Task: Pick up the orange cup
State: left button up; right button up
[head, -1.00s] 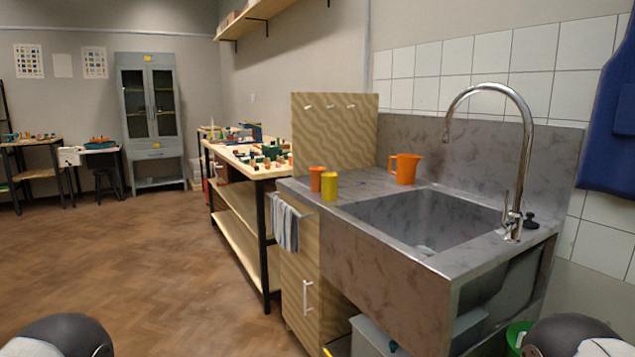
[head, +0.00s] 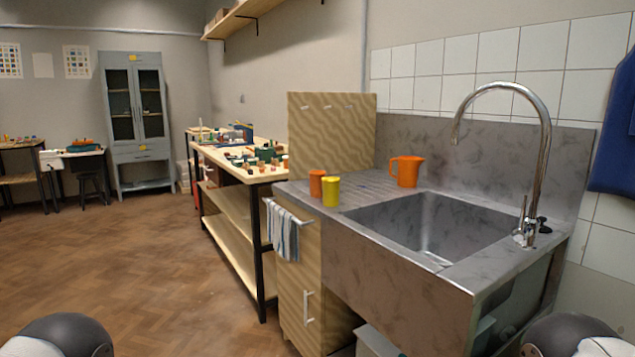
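The orange cup (head: 316,183) stands upright on the left part of the grey sink counter. A yellow cup (head: 331,191) stands right beside it, a little nearer to me, and overlaps its right edge in the view. An orange jug (head: 406,171) with a handle stands farther back on the counter, to the right of the cups. Only rounded dark and white parts of my arms show at the bottom left and bottom right corners. Neither gripper is in view.
The sink basin (head: 430,228) and its tall curved tap (head: 541,160) lie right of the cups. A striped towel (head: 282,232) hangs at the cabinet's left side. A long workbench (head: 262,174) with small items runs behind. The wooden floor (head: 130,260) at left is clear.

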aim_at(316, 177)
jog(key=i+j+z, duration=0.1)
jog(key=i+j, duration=0.35)
jog(key=j, duration=0.15)
jog(key=i+j+z, duration=0.15)
jog(key=i+j, duration=0.3)
jog(key=j, duration=0.25)
jog(key=i+j+z, duration=0.15)
jog(key=j, duration=0.2)
jog(key=i+j+z, duration=0.1)
jog(key=i+j, duration=0.35)
jog(key=j, duration=0.3)
jog(key=i+j+z, duration=0.15)
jog(key=j, duration=0.2)
